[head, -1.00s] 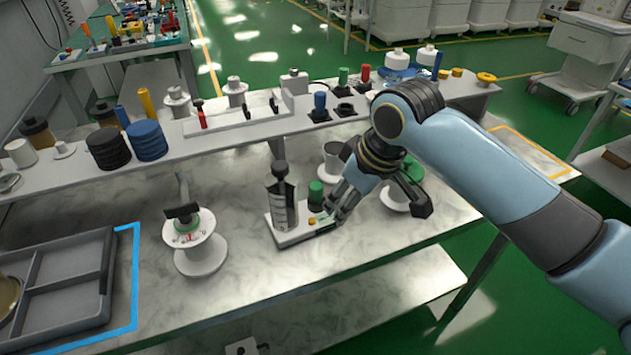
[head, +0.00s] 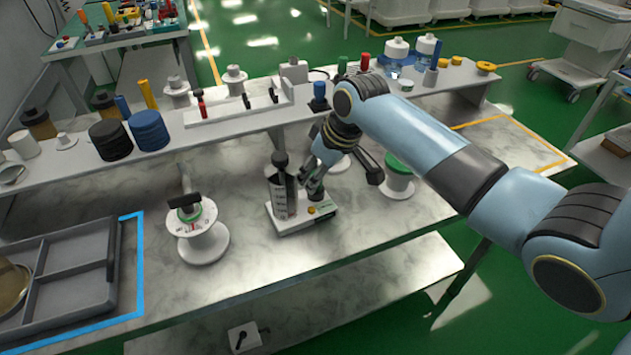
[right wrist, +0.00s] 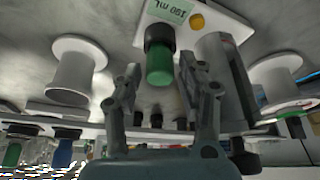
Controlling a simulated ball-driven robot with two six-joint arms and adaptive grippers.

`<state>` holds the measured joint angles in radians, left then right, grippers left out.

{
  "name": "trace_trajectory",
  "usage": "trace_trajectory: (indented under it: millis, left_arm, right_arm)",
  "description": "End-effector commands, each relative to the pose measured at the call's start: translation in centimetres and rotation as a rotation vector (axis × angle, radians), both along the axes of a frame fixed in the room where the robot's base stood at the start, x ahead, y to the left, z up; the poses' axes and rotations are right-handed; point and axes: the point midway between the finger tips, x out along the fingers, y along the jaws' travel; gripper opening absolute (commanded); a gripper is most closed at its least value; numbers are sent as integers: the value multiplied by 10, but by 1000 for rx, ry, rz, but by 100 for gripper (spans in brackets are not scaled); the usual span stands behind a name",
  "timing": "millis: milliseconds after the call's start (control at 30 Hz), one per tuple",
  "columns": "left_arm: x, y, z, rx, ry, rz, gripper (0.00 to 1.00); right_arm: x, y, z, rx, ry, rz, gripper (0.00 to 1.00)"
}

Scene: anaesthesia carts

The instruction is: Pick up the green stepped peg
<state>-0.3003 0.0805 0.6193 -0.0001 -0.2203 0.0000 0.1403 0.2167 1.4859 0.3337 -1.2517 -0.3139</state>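The green peg (right wrist: 160,64) with a wider black collar stands on the white device (right wrist: 208,12), which has a green "190 mL" label. My right gripper (right wrist: 160,76) is open, with a finger on either side of the peg's green end near the fingertips. Gaps show on both sides. In the head view my right gripper (head: 313,184) is over the white device (head: 293,222) and hides most of the peg. My left gripper is out of view.
A grey upright cylinder (head: 284,196) stands close beside the gripper on the same device. A white spool with a green top (head: 399,175) is to its right. The raised shelf (head: 240,125) behind carries pegs, including another green one (head: 342,66).

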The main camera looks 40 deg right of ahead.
Motion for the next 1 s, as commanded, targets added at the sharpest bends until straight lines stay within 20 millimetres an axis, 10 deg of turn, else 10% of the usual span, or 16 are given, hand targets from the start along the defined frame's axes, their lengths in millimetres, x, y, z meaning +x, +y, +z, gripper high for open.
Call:
trace_trajectory:
  millis: [300,567,1000]
  left_arm:
    - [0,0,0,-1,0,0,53]
    - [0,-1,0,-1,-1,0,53]
    - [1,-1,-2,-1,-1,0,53]
  right_arm:
    - [2,1,-8,-1,1,1,38]
    - [2,1,-8,-1,1,1,6]
    - [3,0,8,-1,-3,0,6]
